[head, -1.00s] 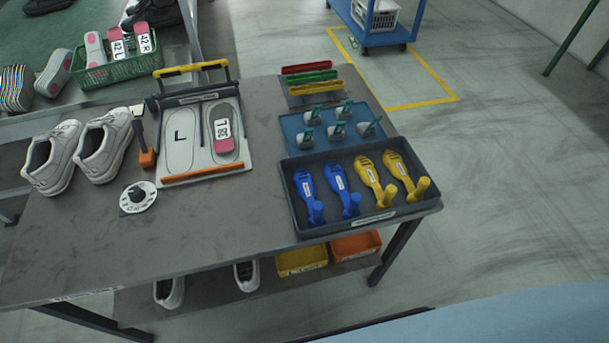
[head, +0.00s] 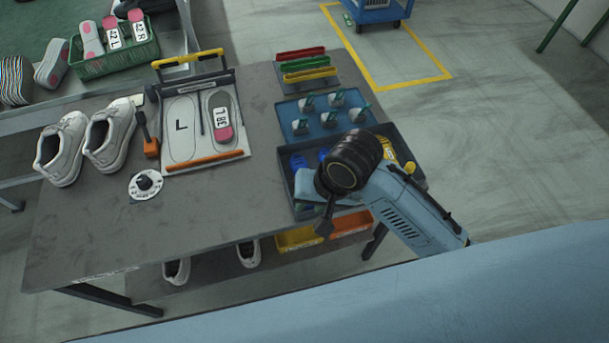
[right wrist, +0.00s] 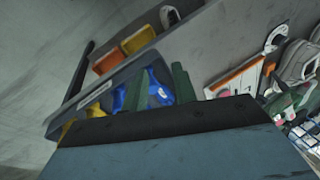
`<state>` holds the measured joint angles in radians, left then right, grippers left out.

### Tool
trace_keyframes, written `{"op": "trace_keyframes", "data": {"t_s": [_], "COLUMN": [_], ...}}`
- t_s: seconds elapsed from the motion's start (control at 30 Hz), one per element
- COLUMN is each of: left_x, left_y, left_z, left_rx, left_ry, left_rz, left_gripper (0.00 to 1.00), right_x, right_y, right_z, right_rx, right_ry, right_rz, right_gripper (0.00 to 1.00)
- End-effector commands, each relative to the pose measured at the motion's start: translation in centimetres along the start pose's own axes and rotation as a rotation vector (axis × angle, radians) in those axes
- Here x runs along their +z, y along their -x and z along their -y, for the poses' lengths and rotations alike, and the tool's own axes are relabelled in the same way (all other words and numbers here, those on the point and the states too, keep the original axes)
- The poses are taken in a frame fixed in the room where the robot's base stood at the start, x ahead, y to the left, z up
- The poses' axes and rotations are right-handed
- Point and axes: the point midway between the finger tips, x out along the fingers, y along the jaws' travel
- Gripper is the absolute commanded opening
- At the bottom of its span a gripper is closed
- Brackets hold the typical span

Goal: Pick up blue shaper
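Two blue shapers show in the head view, mostly covered by my right arm; their ends stick out at the tray's far side, the left one (head: 298,160) and the other (head: 323,154). In the right wrist view a blue shaper (right wrist: 158,92) lies beyond and between my fingers, and another blue part (right wrist: 118,98) shows beside them. My right gripper (head: 325,216) is above the left front part of the dark tray (head: 375,131). Its two dark green fingers (right wrist: 161,88) stand apart with nothing clearly held. My left gripper is out of view.
Yellow shapers (head: 410,168) lie in the tray's right part. A blue tray (head: 288,107) with several grey-green pieces is behind it. A white board (head: 182,165), a dial (head: 146,185) and white shoes (head: 110,136) are to the left. The table's front middle is clear.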

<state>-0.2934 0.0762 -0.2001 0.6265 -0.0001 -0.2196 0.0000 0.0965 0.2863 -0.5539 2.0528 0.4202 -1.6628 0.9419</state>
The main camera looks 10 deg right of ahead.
Motion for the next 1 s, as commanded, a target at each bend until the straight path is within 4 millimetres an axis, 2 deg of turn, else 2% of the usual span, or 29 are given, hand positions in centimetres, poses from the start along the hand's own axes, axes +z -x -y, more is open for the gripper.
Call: {"op": "trace_keyframes", "data": {"t_s": [0.2, 0.33, 0.5, 0.67, 0.77, 1.0], "left_x": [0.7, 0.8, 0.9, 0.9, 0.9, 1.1], "left_y": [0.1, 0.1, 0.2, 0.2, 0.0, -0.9], "left_z": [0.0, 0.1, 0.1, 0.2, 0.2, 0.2], "left_rx": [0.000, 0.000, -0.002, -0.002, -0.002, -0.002], "left_ry": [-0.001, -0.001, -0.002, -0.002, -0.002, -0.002], "left_rz": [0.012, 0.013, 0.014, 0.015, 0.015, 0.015], "left_gripper": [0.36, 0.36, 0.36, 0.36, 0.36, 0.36], "right_x": [-2.0, -3.6, -6.0, -7.3, -7.4, -6.9], "right_y": [0.9, 1.4, 2.5, 3.1, 2.4, -2.1], "right_z": [1.2, 1.4, 1.0, 0.5, 0.1, -1.2], "right_rx": [0.063, 0.123, 0.221, 0.276, 0.288, 0.288], "right_ry": [-0.123, -0.227, -0.388, -0.486, -0.507, -0.509], "right_rz": [0.035, 0.043, 0.030, 0.016, 0.014, 0.015], "right_gripper": [0.28, 0.28, 0.28, 0.28, 0.28, 0.28]}}
